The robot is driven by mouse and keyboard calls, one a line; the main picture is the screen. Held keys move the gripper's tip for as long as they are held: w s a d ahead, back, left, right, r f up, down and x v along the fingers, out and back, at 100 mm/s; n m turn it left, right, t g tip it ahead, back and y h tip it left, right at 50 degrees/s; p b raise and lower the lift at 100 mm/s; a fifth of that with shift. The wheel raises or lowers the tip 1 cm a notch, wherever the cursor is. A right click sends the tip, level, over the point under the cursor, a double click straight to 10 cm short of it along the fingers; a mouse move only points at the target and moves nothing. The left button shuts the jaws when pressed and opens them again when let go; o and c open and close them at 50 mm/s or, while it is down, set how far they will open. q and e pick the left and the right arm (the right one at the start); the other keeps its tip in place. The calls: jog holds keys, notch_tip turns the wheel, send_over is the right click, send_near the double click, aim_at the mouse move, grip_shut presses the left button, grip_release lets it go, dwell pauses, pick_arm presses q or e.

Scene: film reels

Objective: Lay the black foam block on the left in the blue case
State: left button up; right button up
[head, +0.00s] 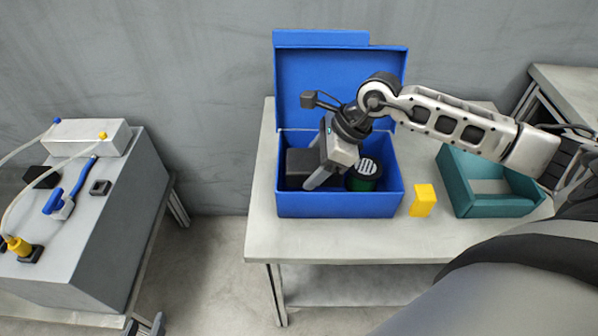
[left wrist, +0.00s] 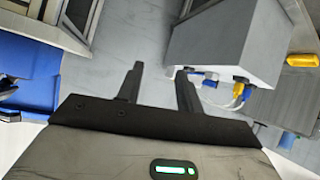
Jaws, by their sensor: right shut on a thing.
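The blue case (head: 340,205) stands open on the table with its lid raised at the back. The black foam block (head: 300,163) is inside the case at its left. My right gripper (head: 318,182) reaches down into the case and is shut on the block; its fingers hide part of it. I cannot tell whether the block rests on the case floor. My left gripper (left wrist: 158,76) is open and empty in the left wrist view, away from the case; its fingertips show at the bottom left of the head view (head: 150,325).
A dark green round thing with a striped top (head: 364,174) is in the case, right of my right gripper. A yellow block (head: 422,201) and a teal tray (head: 470,208) stand right of the case. A grey bench with cables (head: 120,210) is at left.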

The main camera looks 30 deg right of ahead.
jog(key=shift+w+f, duration=0.25)
jog(key=shift+f, duration=0.2)
jog(key=f+b, duration=0.1)
jog(key=w+f+b, duration=0.1)
jog(key=f, duration=0.1)
jog(key=f+b, duration=0.1)
jog(key=shift+w+f, duration=0.15)
jog(key=shift+w, duration=0.1)
jog(key=shift+s+d+f, duration=0.1)
jog(key=o, duration=1)
pick_arm(q)
jog(key=shift+w+f, duration=0.2)
jog(key=shift+f, duration=0.55)
pick_arm(e)
jog(key=shift+r, duration=0.2)
jog(key=v, duration=1.1)
jog(key=shift+s, duration=0.15)
pick_arm(q)
jog(key=shift+w, duration=0.15)
pick_arm(e)
jog(key=shift+s+d+r, duration=0.1)
jog(key=shift+d+r, duration=0.05)
jog(key=shift+r, duration=0.25)
